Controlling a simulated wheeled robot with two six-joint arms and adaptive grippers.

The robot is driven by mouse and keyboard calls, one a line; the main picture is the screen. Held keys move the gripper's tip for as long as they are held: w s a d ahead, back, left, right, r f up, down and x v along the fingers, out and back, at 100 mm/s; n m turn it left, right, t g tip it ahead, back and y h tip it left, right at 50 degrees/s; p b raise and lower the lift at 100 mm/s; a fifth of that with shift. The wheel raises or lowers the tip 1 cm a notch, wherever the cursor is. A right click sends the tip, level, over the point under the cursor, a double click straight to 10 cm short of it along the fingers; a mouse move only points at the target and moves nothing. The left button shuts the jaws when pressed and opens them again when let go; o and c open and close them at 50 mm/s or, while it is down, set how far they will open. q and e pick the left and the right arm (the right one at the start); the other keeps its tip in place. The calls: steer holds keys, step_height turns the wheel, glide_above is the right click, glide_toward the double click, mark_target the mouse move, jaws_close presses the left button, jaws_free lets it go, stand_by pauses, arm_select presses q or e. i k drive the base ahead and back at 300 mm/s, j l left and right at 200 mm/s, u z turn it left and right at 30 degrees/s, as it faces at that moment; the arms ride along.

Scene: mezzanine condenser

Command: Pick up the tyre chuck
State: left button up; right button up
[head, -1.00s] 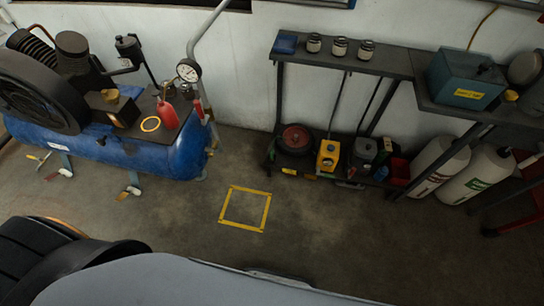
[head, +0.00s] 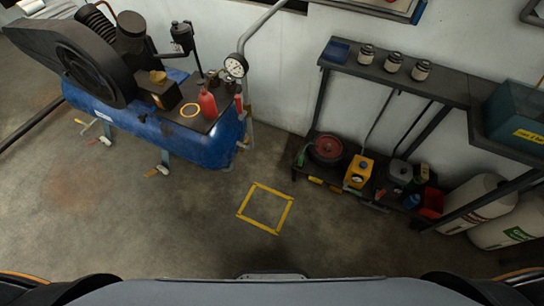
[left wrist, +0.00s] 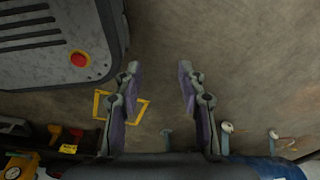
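I cannot make out a tyre chuck for certain in either view; small items on the compressor and the shelves are too small to tell. My left gripper (left wrist: 160,76) shows in the left wrist view with its two fingers wide apart and nothing between them. It hangs above the concrete floor. Neither gripper shows in the head view, and my right gripper is in no view.
A blue compressor tank (head: 190,142) stands at left, with a red bottle (head: 207,104) and a yellow ring (head: 190,110) on top. A yellow floor square (head: 243,203) lies on clear floor. A shelf (head: 440,85) with cans stands right, a yellow box (head: 358,171) below.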

mark_target(301, 158)
steer(key=i+l+u, duration=0.45)
steer(key=l, duration=0.2)
steer(key=l+u, duration=0.2)
steer(key=l, duration=0.15)
steer(key=i+l+u, duration=0.25)
steer(key=l, duration=0.5)
